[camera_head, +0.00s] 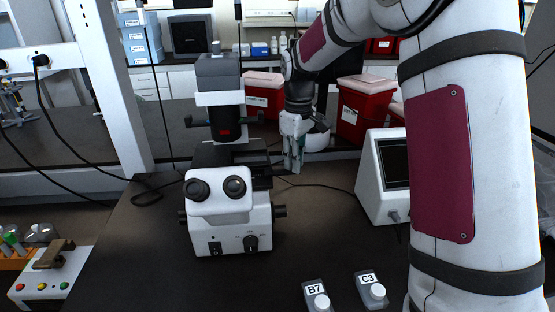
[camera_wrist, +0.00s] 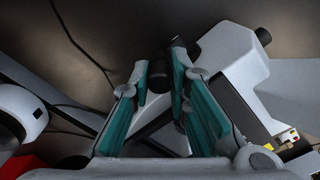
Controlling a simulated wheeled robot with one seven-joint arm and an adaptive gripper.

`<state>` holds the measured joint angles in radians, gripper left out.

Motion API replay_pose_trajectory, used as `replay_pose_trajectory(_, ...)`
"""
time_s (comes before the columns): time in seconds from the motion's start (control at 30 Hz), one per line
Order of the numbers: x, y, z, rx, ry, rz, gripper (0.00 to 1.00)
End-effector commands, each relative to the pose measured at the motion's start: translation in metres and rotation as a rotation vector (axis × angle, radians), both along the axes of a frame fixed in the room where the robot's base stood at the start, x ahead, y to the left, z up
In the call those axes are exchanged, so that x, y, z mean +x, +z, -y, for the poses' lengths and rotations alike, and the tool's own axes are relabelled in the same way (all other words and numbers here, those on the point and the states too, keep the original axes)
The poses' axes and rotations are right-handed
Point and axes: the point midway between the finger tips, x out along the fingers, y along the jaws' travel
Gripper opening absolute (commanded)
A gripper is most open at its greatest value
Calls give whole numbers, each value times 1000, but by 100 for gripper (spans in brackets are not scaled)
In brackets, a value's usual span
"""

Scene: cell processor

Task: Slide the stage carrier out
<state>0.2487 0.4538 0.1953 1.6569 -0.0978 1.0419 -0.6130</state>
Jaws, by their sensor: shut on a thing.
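The white and grey microscope (camera_head: 233,212) stands on the dark bench, eyepieces facing me. Its black stage (camera_head: 262,183) juts out on the right side, under my gripper. My gripper (camera_head: 293,171) points down beside this stage, at the microscope's right. In the wrist view, the teal fingers of my gripper (camera_wrist: 161,78) are shut on a small dark part (camera_wrist: 159,72), which looks like the stage carrier's handle. The fingers and shadow hide most of the carrier, so I cannot tell how far in it sits.
A white device with a dark screen (camera_head: 376,182) stands right of the microscope. Flasks labelled B7 (camera_head: 316,293) and C3 (camera_head: 370,289) are at the front. Red bins (camera_head: 361,108) stand behind. A cable crosses the bench.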

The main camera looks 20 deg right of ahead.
Motion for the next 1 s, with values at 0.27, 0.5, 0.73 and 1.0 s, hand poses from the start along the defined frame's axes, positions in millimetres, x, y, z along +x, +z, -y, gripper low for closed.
replay_pose_trajectory(0.27,-15,2,73,-3,-6,2,0)
replay_pose_trajectory(0.5,-16,1,85,-2,-1,4,0)
replay_pose_trajectory(0.73,-16,1,85,-3,-1,4,21)
replay_pose_trajectory(1.0,-16,1,84,-2,-1,2,37)
